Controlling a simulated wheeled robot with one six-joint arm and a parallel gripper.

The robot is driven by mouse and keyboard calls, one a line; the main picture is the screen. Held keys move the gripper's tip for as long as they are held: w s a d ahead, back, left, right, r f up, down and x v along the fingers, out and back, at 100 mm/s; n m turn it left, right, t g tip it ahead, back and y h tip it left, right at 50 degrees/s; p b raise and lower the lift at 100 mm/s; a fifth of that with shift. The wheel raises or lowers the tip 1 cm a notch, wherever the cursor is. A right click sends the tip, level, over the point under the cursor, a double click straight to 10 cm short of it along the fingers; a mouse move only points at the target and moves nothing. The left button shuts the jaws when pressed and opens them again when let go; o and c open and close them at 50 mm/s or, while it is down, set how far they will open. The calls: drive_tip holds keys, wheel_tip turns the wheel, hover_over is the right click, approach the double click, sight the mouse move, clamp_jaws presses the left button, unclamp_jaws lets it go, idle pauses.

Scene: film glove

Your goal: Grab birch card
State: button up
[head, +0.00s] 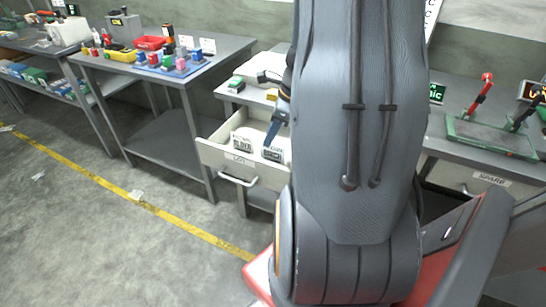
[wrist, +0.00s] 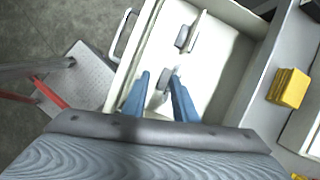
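Two white cards with dark lettering stand in the open drawer (head: 222,152) in the head view: a left card (head: 242,141) and a right card (head: 274,154). The lettering is too small to read surely, so I cannot tell which is birch. My gripper (head: 271,143) reaches down into the drawer at the right card, its blue finger in front of part of it. In the wrist view my gripper (wrist: 160,78) has its blue fingers apart, with a small grey piece (wrist: 166,78) between their tips. Another grey piece (wrist: 184,37) on a white card lies farther off.
The drawer's front handle (head: 238,180) sticks out over the floor. A yellow block (wrist: 289,88) sits beside the drawer in the wrist view. My arm hides the middle of the head view.

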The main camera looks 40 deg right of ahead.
sight(273, 145)
drive_tip(key=d+f+m, duration=0.1)
drive_tip(key=f, duration=0.1)
drive_tip(key=w+d+f+m, duration=0.1)
drive_tip(key=f, duration=0.1)
drive_tip(key=w+d+f+m, duration=0.1)
drive_tip(key=f, duration=0.2)
drive_tip(key=shift+w, duration=0.15)
drive_tip(key=shift+w+f+t, duration=0.15)
drive_tip(key=shift+f+t, duration=0.15)
drive_tip(key=shift+f, duration=0.15)
drive_tip(key=shift+f, duration=0.25)
idle(0.5)
clamp_jaws()
